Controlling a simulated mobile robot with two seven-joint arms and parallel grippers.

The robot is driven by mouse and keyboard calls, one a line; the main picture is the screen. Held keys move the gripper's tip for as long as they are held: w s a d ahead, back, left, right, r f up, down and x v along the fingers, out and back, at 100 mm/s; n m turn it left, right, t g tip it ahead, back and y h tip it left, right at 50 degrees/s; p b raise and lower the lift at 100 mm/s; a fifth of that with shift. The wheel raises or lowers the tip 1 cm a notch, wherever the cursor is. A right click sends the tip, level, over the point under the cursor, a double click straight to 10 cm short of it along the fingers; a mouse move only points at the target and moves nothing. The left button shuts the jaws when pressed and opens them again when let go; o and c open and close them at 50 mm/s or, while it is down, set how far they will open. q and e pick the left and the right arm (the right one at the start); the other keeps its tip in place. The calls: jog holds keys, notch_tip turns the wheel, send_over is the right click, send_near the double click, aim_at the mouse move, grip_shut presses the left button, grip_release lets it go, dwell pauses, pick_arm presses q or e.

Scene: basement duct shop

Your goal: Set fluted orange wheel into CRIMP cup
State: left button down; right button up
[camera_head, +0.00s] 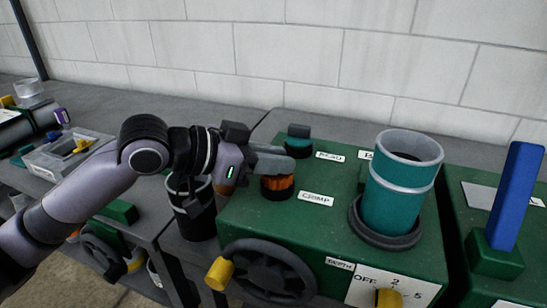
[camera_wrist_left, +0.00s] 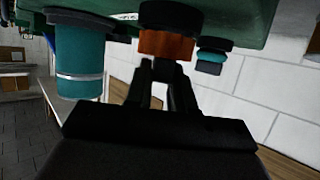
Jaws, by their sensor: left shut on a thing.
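The fluted orange wheel (camera_head: 278,183) is at the black CRIMP cup (camera_head: 277,196), beside the white CRIMP label (camera_head: 316,198) on the green machine. My left gripper (camera_head: 285,160) comes in from the left and is shut on the wheel from above. In the left wrist view, which is upside down, the orange wheel (camera_wrist_left: 167,46) meets the mouth of the black cup (camera_wrist_left: 170,14), between the tips of my left gripper (camera_wrist_left: 167,66). The fingers hide part of the wheel's top, and I cannot tell how deep it sits. My right gripper is not in view.
A teal wheel (camera_head: 299,134) sits in another dark cup behind. A large teal cylinder with grey bands (camera_head: 400,190) stands to the right on the green machine (camera_head: 330,240). A black container (camera_head: 195,215) is to the left. A blue upright block (camera_head: 515,195) stands far right.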

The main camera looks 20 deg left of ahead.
pick_arm(q)
jog(key=shift+f, duration=0.1)
jog(key=c, duration=1)
grip_release()
jog(key=shift+o, duration=0.2)
jog(key=b+v, duration=0.1)
jog(key=v, duration=0.8)
jog(key=shift+s+a+b, duration=0.25)
jog(key=shift+b, duration=0.1)
jog(key=shift+s+a+r+b, duration=0.45)
jog(key=shift+s+a+r, duration=0.3)
